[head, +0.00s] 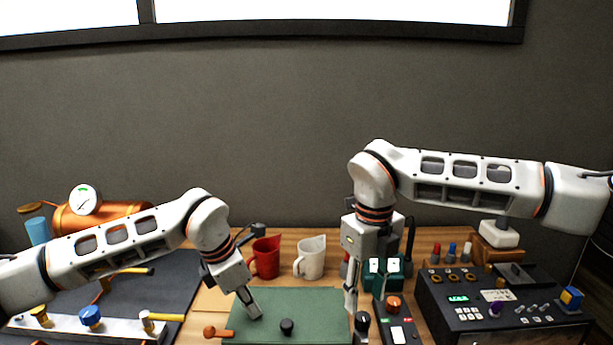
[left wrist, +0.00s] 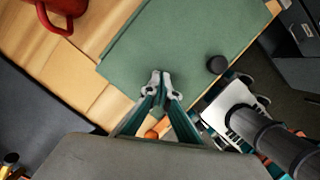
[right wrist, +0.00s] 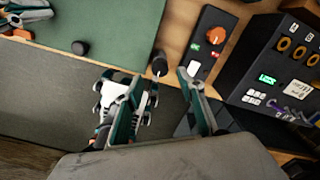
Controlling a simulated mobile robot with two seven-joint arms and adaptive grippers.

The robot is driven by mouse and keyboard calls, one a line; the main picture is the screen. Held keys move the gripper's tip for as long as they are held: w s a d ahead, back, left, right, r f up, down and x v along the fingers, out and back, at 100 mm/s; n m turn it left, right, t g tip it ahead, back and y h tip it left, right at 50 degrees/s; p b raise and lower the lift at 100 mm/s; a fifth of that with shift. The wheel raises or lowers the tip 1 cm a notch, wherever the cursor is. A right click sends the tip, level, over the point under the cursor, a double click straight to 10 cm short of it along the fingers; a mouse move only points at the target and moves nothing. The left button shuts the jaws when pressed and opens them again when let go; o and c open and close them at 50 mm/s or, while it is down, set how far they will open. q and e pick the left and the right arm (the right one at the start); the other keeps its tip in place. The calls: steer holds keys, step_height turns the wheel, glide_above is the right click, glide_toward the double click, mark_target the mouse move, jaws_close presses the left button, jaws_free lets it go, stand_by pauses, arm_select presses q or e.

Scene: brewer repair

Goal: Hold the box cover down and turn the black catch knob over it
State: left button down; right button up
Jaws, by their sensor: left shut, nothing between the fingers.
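The box cover is a flat green plate (head: 285,301) with a round black knob (head: 287,326) on top; the plate also shows in the left wrist view (left wrist: 175,40). My left gripper (head: 254,312) is shut and empty, its tips down at the cover left of that knob; its closed tips (left wrist: 160,76) lie over the green surface. Whether they press on it I cannot tell. The black catch knob (head: 361,321), with a pale pointer, stands beside the cover's right edge. My right gripper (head: 352,303) is open above it; in the right wrist view the catch knob (right wrist: 159,62) shows between the parted fingers (right wrist: 148,76).
A red jug (head: 265,257) and a white jug (head: 310,257) stand behind the cover. A control box (head: 495,300) and a small panel with an orange knob (head: 394,304) are at the right. An orange-ended lever (head: 211,331) sits at the cover's left.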

mark_target(363, 316)
steer(key=shift+f, duration=2.5)
steer(key=c, duration=0.9)
steer(key=shift+o, duration=0.2)
steer(key=shift+m, duration=6)
steer(key=o, duration=0.9)
steer(key=shift+r, duration=0.1)
